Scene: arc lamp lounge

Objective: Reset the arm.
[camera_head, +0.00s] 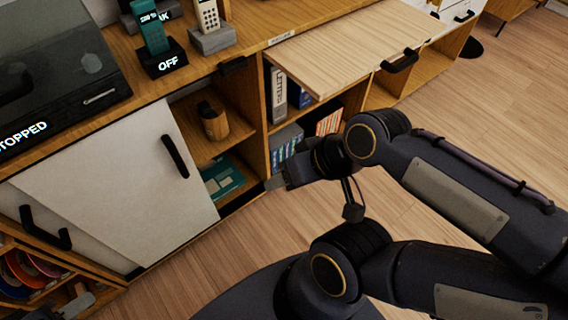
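My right arm comes in from the right and folds back, so its gripper (276,183) points left in front of the open cabinet shelves. That gripper is seen from the side, and its finger gap does not show. My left gripper (72,306) shows only in part at the bottom left corner, in front of the lower shelf; the rest of that arm is out of view. I see nothing held in either gripper, but I cannot tell whether the fingers are open or shut.
A wooden cabinet has a white door (122,195) with black handles, open shelves and a wooden flap (345,50) standing out near my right arm. A turntable (62,72) marked STOPPED and a cradled handset (155,40) marked OFF stand on top.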

